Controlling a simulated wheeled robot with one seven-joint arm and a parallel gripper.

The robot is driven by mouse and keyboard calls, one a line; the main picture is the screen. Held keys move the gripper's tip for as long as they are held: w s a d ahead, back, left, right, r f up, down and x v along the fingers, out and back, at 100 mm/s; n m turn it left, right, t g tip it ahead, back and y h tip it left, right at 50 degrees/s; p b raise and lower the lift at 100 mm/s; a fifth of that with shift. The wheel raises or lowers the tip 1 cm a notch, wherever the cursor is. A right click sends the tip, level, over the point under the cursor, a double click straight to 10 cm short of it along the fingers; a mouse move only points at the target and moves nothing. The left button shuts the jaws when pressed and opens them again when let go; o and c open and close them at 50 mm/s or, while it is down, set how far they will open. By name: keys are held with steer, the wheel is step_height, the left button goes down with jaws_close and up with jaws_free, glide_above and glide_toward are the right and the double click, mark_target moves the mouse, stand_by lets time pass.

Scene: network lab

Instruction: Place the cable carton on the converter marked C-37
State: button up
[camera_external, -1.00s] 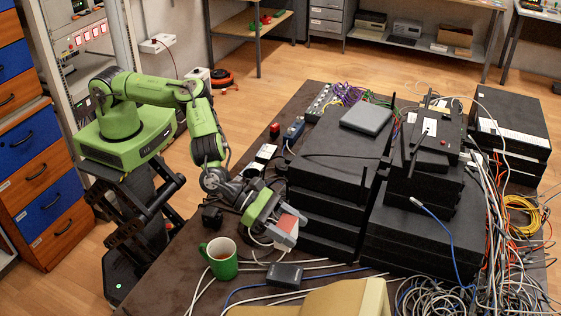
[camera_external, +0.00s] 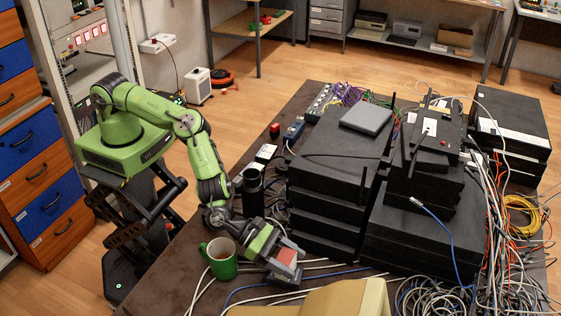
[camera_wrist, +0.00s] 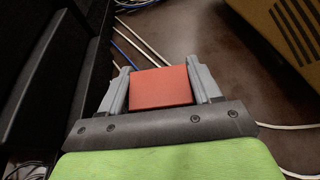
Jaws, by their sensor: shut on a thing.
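My gripper (camera_external: 285,266) is shut on the cable carton (camera_external: 286,255), a small box with a red face. In the wrist view, the carton (camera_wrist: 160,87) sits between the two grey fingers. The gripper is low over the front of the table, right of the green mug. A small dark box (camera_external: 290,283) lies on the table under the gripper and is mostly hidden by it. It may be the converter, but no C-37 marking is readable. I cannot tell whether the carton touches it.
The green mug (camera_external: 222,262) stands close to my arm. Stacked black equipment (camera_external: 322,205) rises just behind and right of the gripper. A beige casing (camera_external: 335,300) is at the front edge. White and blue cables cross the table around the gripper.

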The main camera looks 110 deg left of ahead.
steer(key=o, duration=1.1)
steer(key=shift+f, duration=0.1)
steer(key=shift+o, duration=0.2)
steer(key=shift+s+r+p, duration=0.15)
steer(key=shift+r+p, duration=0.2)
steer(key=shift+p, duration=0.05)
steer(key=p+v, duration=0.5)
steer(key=v, duration=0.6)
steer(key=s+d+r+m+g+h, duration=0.1)
steer(key=d+r+m+h, duration=0.1)
steer(key=r+m, duration=0.45)
steer(key=d+r+m+g+h, duration=0.1)
steer(key=d+r+m+h, duration=0.1)
steer(key=r+m, duration=0.45)
steer(key=s+a+r+m+g+y, duration=0.1)
steer(key=s+a+r+m+g, duration=0.1)
steer(key=s+a+r+m, duration=0.6)
steer(key=s+a+r+m+g+y, duration=0.2)
steer(key=s+a+r+m+y, duration=0.1)
steer(key=s+a+r+m, duration=0.65)
steer(key=s+a+r+m+g, duration=0.1)
steer(key=s+m, duration=0.1)
steer(key=s, duration=0.9)
steer(key=s+a+r+m+g, duration=0.1)
steer(key=s+a+m, duration=0.1)
steer(key=s, duration=0.9)
steer(key=shift+a+m, duration=0.25)
steer(key=shift+m, duration=0.5)
